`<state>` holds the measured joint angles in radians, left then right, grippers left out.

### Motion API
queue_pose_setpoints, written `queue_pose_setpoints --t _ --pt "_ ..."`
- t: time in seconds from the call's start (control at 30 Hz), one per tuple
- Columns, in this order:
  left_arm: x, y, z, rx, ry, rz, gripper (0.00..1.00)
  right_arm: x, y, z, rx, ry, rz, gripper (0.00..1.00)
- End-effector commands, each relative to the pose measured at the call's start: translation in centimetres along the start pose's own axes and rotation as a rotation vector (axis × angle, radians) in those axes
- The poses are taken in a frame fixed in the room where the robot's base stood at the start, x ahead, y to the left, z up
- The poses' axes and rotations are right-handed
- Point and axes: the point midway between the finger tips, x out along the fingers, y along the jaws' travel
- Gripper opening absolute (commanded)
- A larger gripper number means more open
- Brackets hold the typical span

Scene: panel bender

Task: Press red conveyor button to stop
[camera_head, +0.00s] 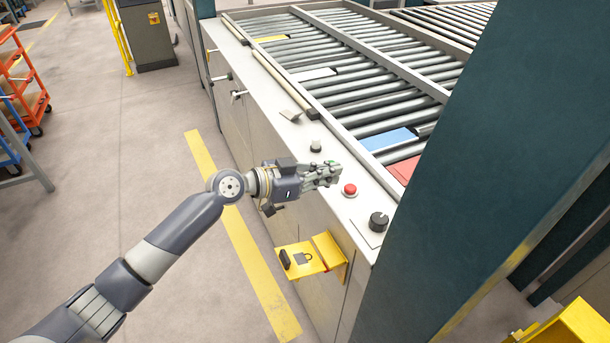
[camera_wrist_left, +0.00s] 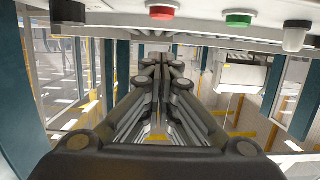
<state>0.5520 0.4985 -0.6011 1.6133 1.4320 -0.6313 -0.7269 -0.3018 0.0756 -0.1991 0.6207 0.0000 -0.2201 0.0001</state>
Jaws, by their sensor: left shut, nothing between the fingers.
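The red conveyor button (camera_head: 349,190) sits on the light control ledge beside the roller conveyor (camera_head: 375,110). My left gripper (camera_head: 335,173) is shut and empty, just left of the red button in the head view, apart from it as far as I can see. In the left wrist view the red button (camera_wrist_left: 161,12) is at the top, above the shut fingers (camera_wrist_left: 161,62). A green button (camera_wrist_left: 238,19) is to its right there; in the head view a bit of green (camera_head: 315,146) shows behind my gripper. My right gripper is in neither view.
A yellow bracket (camera_head: 308,257) with a padlock juts out below. A dark teal pillar (camera_head: 490,150) blocks the right.

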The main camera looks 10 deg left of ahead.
Motion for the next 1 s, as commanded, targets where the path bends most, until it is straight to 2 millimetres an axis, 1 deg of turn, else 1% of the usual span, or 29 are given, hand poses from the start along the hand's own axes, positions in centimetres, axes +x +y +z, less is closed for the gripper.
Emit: queue_pose_setpoints --t 0.03,0.2,0.3,0.4,0.53,1.0 --pt "-1.0 -0.1 0.2 0.005 0.002 -0.002 0.0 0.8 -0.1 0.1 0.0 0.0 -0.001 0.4" --pt "-4.0 -0.1 0.1 0.005 0.003 -0.002 0.0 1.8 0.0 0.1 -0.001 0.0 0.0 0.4" --pt "-5.2 -0.1 0.0 0.003 0.005 -0.003 0.0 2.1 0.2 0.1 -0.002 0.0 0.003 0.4" --pt "-5.9 -0.1 -0.2 0.002 0.006 -0.002 0.0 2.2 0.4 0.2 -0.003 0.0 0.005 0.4" --pt "-6.2 -0.1 -0.4 0.002 0.007 -0.002 0.0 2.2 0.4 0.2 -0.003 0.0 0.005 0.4" --pt "-6.1 -0.1 -0.4 0.003 0.008 -0.002 0.0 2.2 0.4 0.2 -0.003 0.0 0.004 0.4"
